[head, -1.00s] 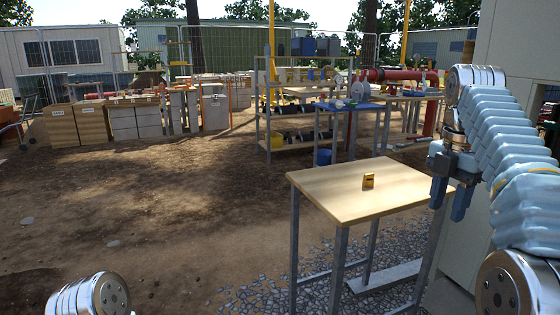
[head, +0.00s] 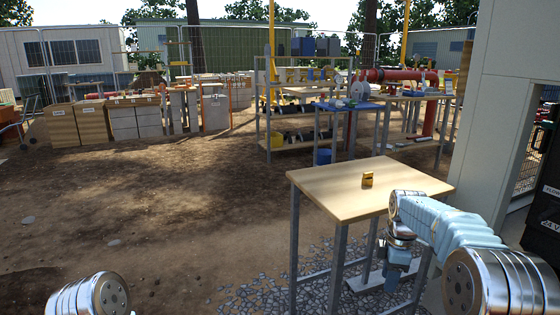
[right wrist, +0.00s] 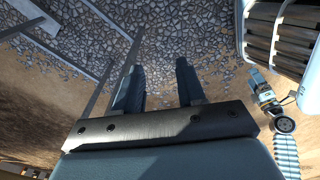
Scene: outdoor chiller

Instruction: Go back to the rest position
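My right gripper (head: 393,275) hangs low beside the right front of the wooden table, below tabletop height. In the right wrist view its two fingers (right wrist: 158,82) stand apart with nothing between them, above gravel. Only a metal joint of my left arm shows at the bottom left of the head view; my left gripper is out of view.
The wooden table (head: 340,198) on grey metal legs is close to my right arm. A pale wall (head: 485,130) and dark equipment (head: 545,210) stand at the right. Shelving (head: 290,145) is behind the table. Open dirt ground (head: 140,210) lies to the left.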

